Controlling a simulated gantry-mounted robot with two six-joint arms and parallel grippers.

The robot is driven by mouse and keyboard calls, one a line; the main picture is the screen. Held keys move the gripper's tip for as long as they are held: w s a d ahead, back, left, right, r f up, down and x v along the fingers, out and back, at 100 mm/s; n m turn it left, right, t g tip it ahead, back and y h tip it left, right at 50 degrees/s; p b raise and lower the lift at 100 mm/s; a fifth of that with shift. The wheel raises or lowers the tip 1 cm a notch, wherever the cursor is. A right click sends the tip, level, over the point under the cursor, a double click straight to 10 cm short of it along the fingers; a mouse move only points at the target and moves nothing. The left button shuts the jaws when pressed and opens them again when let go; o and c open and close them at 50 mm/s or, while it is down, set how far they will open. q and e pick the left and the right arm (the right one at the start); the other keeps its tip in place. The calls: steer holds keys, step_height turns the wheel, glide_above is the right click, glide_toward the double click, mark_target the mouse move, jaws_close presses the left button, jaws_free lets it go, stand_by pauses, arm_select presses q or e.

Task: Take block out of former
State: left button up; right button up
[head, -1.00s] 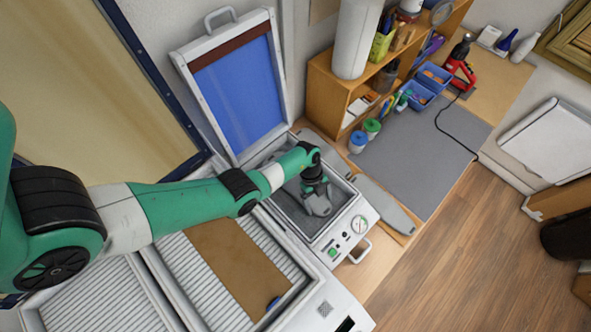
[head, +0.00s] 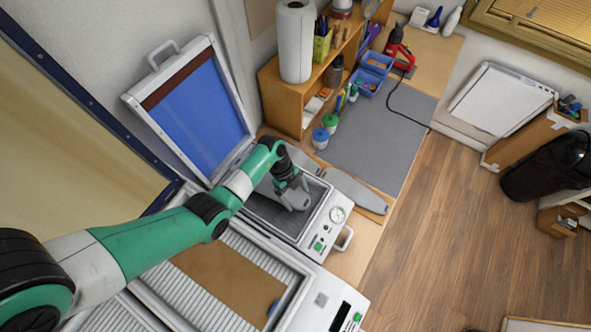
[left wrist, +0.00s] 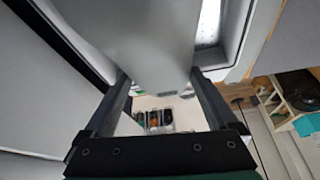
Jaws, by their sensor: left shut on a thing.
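The former (head: 322,212) is a white box with a grey recessed bed, a gauge and a front handle. Its blue-membrane lid (head: 205,115) stands open behind it. My left gripper (head: 290,182) is over the bed, shut on a grey, smooth, rounded block (head: 297,200). The head view does not make clear whether the block clears the bed. In the left wrist view, the block (left wrist: 150,45) fills the space between the two fingers of my left gripper (left wrist: 162,80). My right gripper is not in view.
A grey sole-shaped piece (head: 358,192) lies on the bench right of the former. A ribbed unit with a brown board (head: 225,278) is in front. A wooden shelf (head: 283,98), two small jars (head: 325,130) and a grey mat (head: 380,140) are behind and right.

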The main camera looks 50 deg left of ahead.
arm_select(q)
step_height(320, 180, up, 10)
